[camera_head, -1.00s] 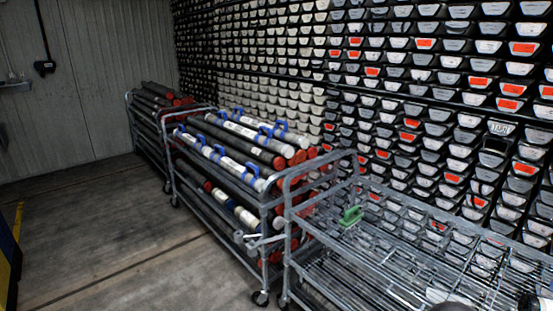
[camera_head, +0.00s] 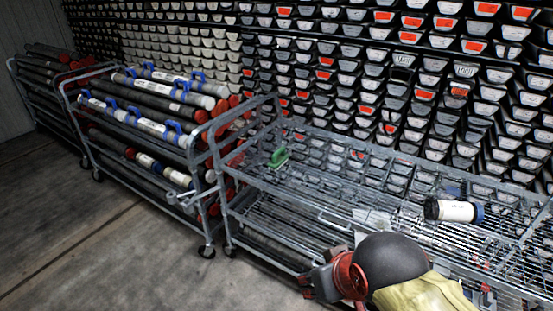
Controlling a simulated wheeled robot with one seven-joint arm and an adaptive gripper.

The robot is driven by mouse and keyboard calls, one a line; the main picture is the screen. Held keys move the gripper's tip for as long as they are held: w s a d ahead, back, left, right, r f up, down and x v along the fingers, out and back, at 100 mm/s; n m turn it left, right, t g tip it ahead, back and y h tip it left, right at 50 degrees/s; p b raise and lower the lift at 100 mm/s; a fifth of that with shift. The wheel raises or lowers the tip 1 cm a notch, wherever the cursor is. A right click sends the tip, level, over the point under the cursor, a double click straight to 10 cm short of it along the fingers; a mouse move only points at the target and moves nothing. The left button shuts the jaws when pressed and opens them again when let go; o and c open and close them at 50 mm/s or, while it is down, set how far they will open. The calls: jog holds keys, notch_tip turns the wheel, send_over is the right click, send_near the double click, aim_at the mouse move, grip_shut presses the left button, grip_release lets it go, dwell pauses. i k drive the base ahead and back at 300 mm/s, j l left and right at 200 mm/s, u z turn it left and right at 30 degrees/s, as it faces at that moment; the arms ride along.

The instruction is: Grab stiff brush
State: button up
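A small green object (camera_head: 279,157), which looks like the brush, sits on the top wire shelf of the near grey cart, close to its left end. Its handle is the part that shows; bristles are too small to make out. The near cart (camera_head: 262,183) has open wire shelves and a tubular frame.
A white and black cylinder (camera_head: 453,211) lies on the near cart, to the right. A dark dome (camera_head: 388,262), a red round object (camera_head: 348,276) and a yellow item (camera_head: 425,295) are at the bottom. Carts of tubes (camera_head: 140,125) stand left. Floor (camera_head: 110,240) is clear at left.

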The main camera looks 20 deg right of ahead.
aim_at(279, 157)
jog(key=i+j+z, duration=0.1)
jog(key=z, duration=0.35)
jog(key=j+z, duration=0.2)
jog(key=z, duration=0.2)
jog(key=i+j+z, duration=0.1)
jog(key=z, duration=0.35)
jog(key=j+z, duration=0.25)
jog(key=z, duration=0.15)
jog(key=j+z, duration=0.15)
jog(key=z, duration=0.3)
jog(key=j+z, duration=0.1)
jog(key=j, duration=0.45)
jog(key=k+j+z, duration=0.1)
jog(key=j, duration=0.4)
jog(key=j+z, duration=0.15)
jog(key=j, duration=0.35)
jog(key=k+j+z, duration=0.1)
jog(key=j, duration=0.45)
jog(key=k+j+z, duration=0.1)
jog(key=j, duration=0.35)
jog(key=k+j, duration=0.05)
jog(key=k, duration=0.05)
